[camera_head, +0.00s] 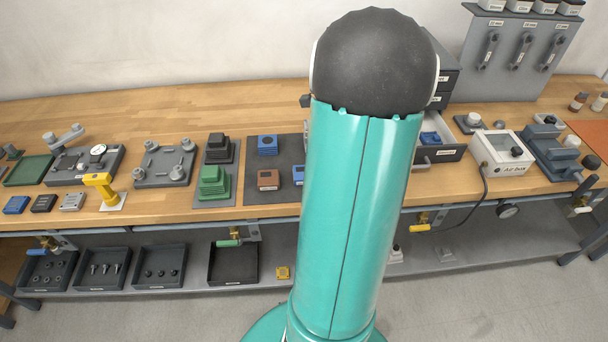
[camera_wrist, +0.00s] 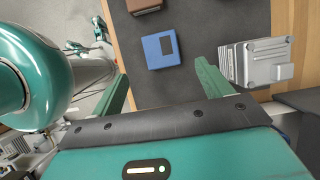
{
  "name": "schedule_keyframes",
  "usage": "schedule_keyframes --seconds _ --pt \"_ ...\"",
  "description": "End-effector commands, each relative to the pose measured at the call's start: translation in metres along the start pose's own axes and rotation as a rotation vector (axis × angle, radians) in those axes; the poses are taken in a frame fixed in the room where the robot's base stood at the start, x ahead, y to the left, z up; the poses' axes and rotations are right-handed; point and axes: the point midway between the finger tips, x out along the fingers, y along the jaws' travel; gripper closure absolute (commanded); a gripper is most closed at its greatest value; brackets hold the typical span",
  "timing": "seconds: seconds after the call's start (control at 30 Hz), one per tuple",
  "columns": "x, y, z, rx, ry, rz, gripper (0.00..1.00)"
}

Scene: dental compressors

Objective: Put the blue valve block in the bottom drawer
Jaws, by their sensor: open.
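In the wrist view a blue block (camera_wrist: 160,50) with a dark square on top lies on a dark mat. My gripper (camera_wrist: 165,87) is open, its green fingers apart; the block shows just past the fingertips, between their lines, and is not held. In the head view my arm hides the gripper. One blue block (camera_head: 298,175) is partly covered by my arm, and another blue block (camera_head: 267,145) stands farther back on the mat. I cannot tell for sure which one the wrist view shows. The bottom drawer (camera_head: 446,155) is pulled out, with a blue piece (camera_head: 430,138) inside.
A brown block (camera_head: 268,180) sits on the same mat, and a grey finned block (camera_wrist: 262,62) lies right of the mat in the wrist view. Green and black finned blocks (camera_head: 213,182) stand left. The Air box (camera_head: 502,152) stands right of the drawer. Trays line the lower shelf.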

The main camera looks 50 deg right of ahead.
Motion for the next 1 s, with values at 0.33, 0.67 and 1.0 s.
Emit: schedule_keyframes --seconds 0.33,0.67,1.0 --pt "0.038 0.0 -0.001 -0.002 -0.001 0.002 0.22" --pt "0.08 -0.002 -0.001 -0.004 0.0 0.001 0.22" --pt "0.081 -0.002 -0.001 -0.005 0.001 0.0 0.41"
